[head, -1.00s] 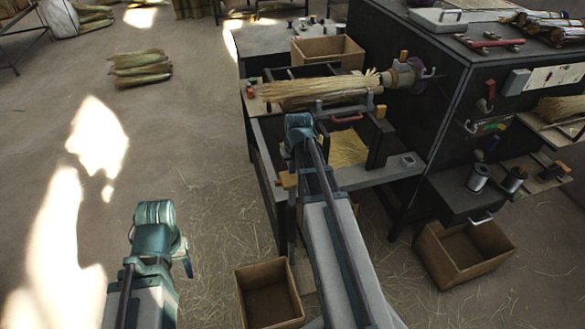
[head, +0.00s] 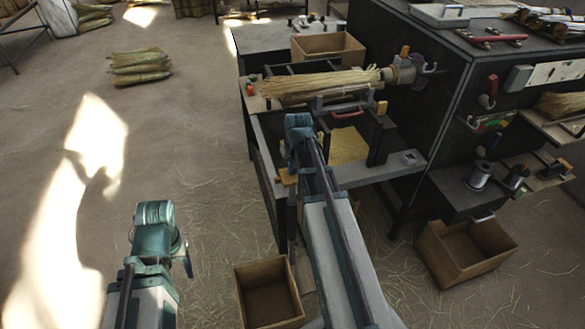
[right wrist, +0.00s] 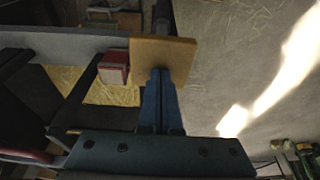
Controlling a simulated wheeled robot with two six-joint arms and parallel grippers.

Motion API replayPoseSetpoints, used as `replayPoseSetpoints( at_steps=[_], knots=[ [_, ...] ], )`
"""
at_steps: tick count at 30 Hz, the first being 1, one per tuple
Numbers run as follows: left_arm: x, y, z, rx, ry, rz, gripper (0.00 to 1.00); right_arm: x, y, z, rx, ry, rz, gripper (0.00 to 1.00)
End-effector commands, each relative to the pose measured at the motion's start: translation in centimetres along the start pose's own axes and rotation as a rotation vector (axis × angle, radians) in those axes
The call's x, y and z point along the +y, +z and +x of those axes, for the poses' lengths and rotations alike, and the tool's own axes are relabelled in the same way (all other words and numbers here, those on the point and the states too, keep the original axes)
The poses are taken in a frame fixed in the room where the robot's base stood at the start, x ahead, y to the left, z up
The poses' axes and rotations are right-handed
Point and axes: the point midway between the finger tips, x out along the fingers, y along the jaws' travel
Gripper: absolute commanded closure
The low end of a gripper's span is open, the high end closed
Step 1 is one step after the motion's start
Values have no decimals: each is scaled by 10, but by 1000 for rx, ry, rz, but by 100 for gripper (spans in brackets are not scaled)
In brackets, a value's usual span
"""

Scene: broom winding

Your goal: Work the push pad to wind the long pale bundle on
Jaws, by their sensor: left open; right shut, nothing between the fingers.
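The long pale bundle (head: 315,86) lies across the winding frame, its right end at the round grey head (head: 400,75). A tan wooden pad, which looks like the push pad (head: 288,178), sits at the bench's left edge; it also shows in the right wrist view (right wrist: 160,55). My right gripper (right wrist: 160,72) is shut and empty, its blue fingertips at the pad's near face, touching or very close. In the head view my right arm hides most of that gripper. My left gripper (head: 187,264) is open and empty, away from the bench over the floor at lower left.
A red block (right wrist: 114,68) sits beside the pad. An empty box (head: 268,290) stands on the floor by my right arm, another open box (head: 465,250) to the right. The dark cabinet (head: 440,110) closes off the right side.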

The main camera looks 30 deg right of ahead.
Motion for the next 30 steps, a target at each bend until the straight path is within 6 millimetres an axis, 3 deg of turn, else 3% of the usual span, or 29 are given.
replayPoseSetpoints(
  at_steps=[30],
  knots=[
    [4,-2,38,0,0,0,45,0,10,37,-2,0,0,100]
  ],
)
